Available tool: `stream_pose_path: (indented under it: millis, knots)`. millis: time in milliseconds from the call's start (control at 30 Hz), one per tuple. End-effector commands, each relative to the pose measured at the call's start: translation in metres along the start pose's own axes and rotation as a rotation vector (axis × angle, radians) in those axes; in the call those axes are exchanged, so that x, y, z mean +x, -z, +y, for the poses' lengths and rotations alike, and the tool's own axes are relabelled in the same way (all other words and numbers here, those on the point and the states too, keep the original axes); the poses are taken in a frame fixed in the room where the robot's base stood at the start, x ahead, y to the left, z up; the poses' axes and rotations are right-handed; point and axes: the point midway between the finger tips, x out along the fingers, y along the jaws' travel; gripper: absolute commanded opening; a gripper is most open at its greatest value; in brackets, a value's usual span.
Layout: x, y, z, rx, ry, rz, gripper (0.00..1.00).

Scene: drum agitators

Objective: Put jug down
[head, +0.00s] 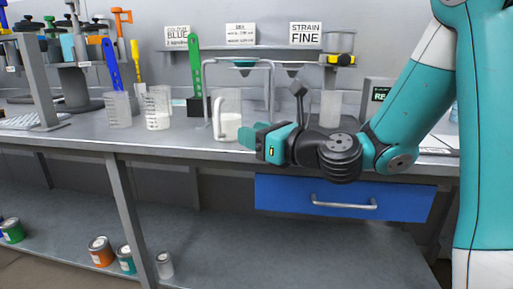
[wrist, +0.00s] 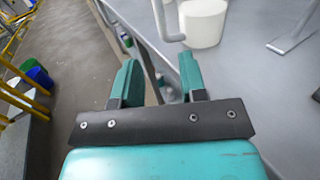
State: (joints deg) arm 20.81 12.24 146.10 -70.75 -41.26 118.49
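The jug (head: 229,121) is clear, with white contents and a handle on its left side. It stands upright on the grey bench (head: 190,145), near the front edge. In the wrist view the jug (wrist: 203,24) is at the top, with its handle (wrist: 163,22) to its left, beyond my fingertips. My gripper (head: 252,135) is just in front of and to the right of the jug in the head view, overlapping its lower right edge. In the wrist view my gripper (wrist: 159,62) has its two teal fingers apart, with nothing between them.
Two measuring beakers (head: 118,110) (head: 158,108) stand left of the jug, with a green upright tool (head: 196,75) behind. A metal stand (head: 271,90) and a clear container (head: 330,108) are to the right. A blue drawer (head: 345,199) is below the bench top. Cans (head: 101,251) sit on the lower shelf.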

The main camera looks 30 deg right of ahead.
Motion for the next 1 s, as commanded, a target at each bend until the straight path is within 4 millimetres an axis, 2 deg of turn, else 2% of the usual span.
stream_pose_path:
  millis: [233,367,467,533,600,700,800,900,1000]
  knots:
    - [-0.002,0.000,0.004,-0.021,-0.011,0.008,0.39]
    - [-0.001,0.005,0.035,-0.224,-0.129,0.056,0.39]
    - [-0.007,0.017,0.079,-0.544,-0.320,0.105,0.39]
    - [-0.018,0.029,0.111,-0.814,-0.490,0.124,0.39]
    - [-0.034,0.042,0.137,-1.083,-0.668,0.118,0.39]
    - [-0.062,0.059,0.165,-1.443,-0.932,0.066,0.39]
    - [-0.094,0.074,0.182,-1.763,-1.206,-0.036,0.39]
    - [-0.126,0.084,0.188,-2.011,-1.466,-0.177,0.39]
    - [-0.152,0.089,0.188,-2.171,-1.681,-0.326,0.39]
